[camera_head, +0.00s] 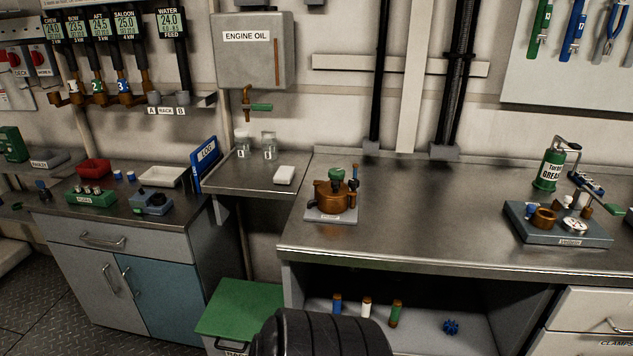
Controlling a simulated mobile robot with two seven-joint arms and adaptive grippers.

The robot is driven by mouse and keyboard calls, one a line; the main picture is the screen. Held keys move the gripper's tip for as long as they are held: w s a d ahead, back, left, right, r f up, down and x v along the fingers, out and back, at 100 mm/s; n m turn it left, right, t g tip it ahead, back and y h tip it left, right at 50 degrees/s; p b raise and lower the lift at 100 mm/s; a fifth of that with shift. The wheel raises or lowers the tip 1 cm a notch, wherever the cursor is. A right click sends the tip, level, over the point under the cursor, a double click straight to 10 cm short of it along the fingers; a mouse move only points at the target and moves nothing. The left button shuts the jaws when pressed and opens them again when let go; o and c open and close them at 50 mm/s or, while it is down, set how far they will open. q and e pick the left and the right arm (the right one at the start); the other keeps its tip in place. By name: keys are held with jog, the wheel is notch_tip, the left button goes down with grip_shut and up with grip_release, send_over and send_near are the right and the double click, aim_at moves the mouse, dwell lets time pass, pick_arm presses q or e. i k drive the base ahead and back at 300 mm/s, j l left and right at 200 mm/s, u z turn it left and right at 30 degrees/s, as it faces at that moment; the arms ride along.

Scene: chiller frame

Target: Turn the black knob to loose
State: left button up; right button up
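I cannot pick out a black knob for certain. A small grey-blue device (152,202) on the left cabinet has a dark round part on top, too small to tell whether it is a knob. On the main bench, a brown-orange housing (334,197) with a green top stands on a grey plate; no black knob is clear on it. To the right, a dark blue-grey base (556,232) carries a brown ring, a white dial and small fittings. Neither of my grippers is in view.
The main bench (420,225) has a wide clear middle. A green grease can (549,170) stands at its back right. An engine oil tank (252,50) hangs on the wall. A green-lidded bin (239,308) stands on the floor. A large black ribbed shape fills the bottom centre.

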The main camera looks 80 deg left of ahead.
aim_at(353, 183)
jog(key=u, duration=2.6)
jog(key=i+l+z, duration=0.15)
jog(key=i+l, duration=0.05)
jog(key=l, duration=0.1)
